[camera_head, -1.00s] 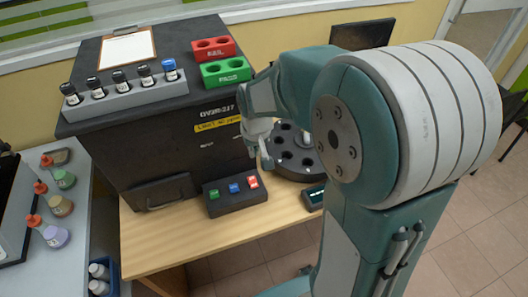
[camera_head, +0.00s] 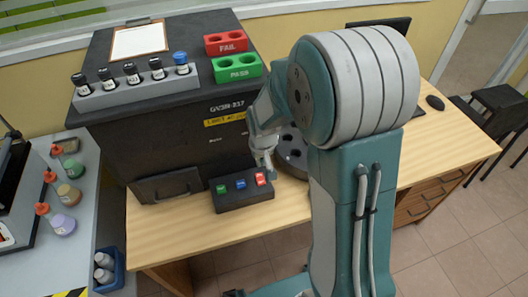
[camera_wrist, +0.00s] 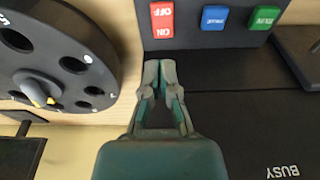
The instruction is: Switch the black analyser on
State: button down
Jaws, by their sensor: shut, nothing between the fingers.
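The black analyser (camera_head: 160,135) is a large dark box on the wooden table, with a yellow label on its front. A small black control box (camera_head: 241,202) in front of it carries a green switch (camera_head: 221,189), a blue switch (camera_head: 241,184) and a red switch (camera_head: 261,179). In the wrist view the red switch (camera_wrist: 162,20) reads ON and OFF, upside down; which side is pressed I cannot tell. My gripper (camera_head: 271,172) is shut and empty beside the red switch. In the wrist view its fingertips (camera_wrist: 161,66) sit just below that switch, apparently apart from it.
A round black carousel (camera_wrist: 50,60) with holes stands close beside my gripper. Red FAIL (camera_head: 226,43) and green PASS (camera_head: 238,67) racks, a grey vial rack (camera_head: 135,92) and a clipboard (camera_head: 139,40) lie on the analyser. Bottles stand on the left bench (camera_head: 80,235).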

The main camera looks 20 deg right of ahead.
aim_at(260, 178)
jog(key=f, duration=0.3)
jog(key=a+f, duration=0.1)
jog(key=f, duration=0.1)
jog(key=shift+w+f, duration=0.15)
jog(key=shift+w, duration=0.25)
jog(key=shift+w+d+f, duration=0.1)
jog(key=shift+d+f, duration=0.3)
jog(key=shift+d, duration=0.2)
jog(key=shift+a, duration=0.4)
jog(key=shift+w+a+f+g, duration=0.1)
jog(key=shift+a+f+g, duration=0.1)
jog(key=shift+g, duration=0.1)
jog(key=shift+s+d, duration=0.25)
jog(key=shift+d, duration=0.15)
jog(key=shift+s+a+r, duration=0.2)
jog(key=shift+s+r, duration=0.1)
jog(key=shift+s, duration=0.25)
notch_tip(260, 178, up, 12)
jog(key=s, duration=0.1)
